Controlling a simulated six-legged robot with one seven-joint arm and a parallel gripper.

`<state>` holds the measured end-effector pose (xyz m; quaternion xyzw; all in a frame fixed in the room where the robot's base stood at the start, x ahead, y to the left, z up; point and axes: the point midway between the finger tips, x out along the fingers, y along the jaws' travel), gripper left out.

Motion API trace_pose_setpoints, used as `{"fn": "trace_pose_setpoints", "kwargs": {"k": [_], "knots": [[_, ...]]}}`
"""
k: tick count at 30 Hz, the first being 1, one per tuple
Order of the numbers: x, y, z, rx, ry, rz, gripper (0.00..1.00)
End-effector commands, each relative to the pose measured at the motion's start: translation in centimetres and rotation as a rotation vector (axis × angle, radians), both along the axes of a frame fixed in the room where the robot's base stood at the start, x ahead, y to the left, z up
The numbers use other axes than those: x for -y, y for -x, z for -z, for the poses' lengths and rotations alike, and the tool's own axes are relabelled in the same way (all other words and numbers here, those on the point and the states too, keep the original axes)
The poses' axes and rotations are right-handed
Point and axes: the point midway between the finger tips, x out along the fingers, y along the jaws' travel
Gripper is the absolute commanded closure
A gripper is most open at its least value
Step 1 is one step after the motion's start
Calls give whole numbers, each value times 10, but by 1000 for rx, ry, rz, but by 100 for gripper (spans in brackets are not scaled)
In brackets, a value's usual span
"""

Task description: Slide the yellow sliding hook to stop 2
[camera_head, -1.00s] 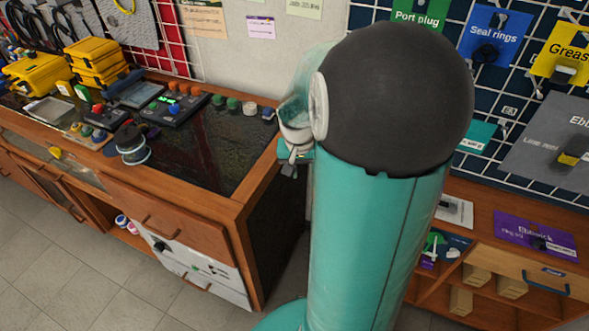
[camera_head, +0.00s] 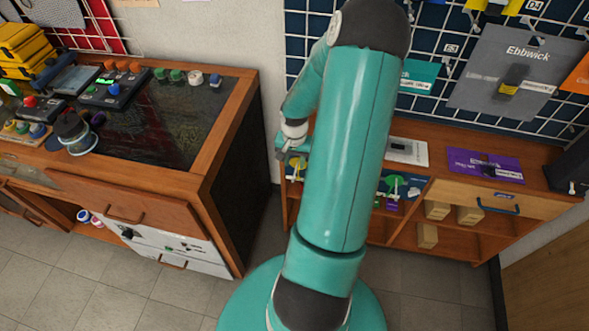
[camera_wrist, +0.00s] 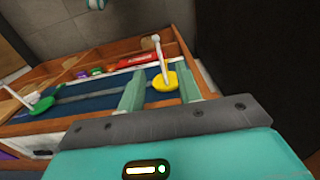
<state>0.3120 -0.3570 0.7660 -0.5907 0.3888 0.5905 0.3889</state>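The yellow sliding hook (camera_wrist: 165,82) has a white upright stem and sits at one end of a grey rail (camera_wrist: 100,91) on a dark blue panel (camera_wrist: 75,107). It also shows in the head view (camera_head: 297,162), just beside my wrist. My gripper (camera_wrist: 160,70) is open in the wrist view, its two fingers wide apart. The yellow hook appears between them, nearer the right finger; I cannot tell whether they touch. In the head view my gripper is small and partly hidden by my arm. Stop markings are not readable.
A green hook (camera_wrist: 42,104) stands at the rail's other end and also shows in the head view (camera_head: 396,182). A red item (camera_wrist: 135,60) and wooden shelf edge lie behind the rail. A purple card (camera_head: 484,166) lies right on the shelf; a workbench (camera_head: 225,125) stands left.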

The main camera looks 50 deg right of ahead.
Motion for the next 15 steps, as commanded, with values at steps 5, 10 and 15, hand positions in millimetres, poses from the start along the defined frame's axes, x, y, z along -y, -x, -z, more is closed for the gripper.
{"fn": "trace_pose_setpoints", "kwargs": {"k": [5, 10, 15], "knots": [[-1, 0, 32, -1, -3, -1, 65], [0, 0, 48, 0, -1, -1, 65], [0, 0, 50, 0, 1, 0, 65]]}}
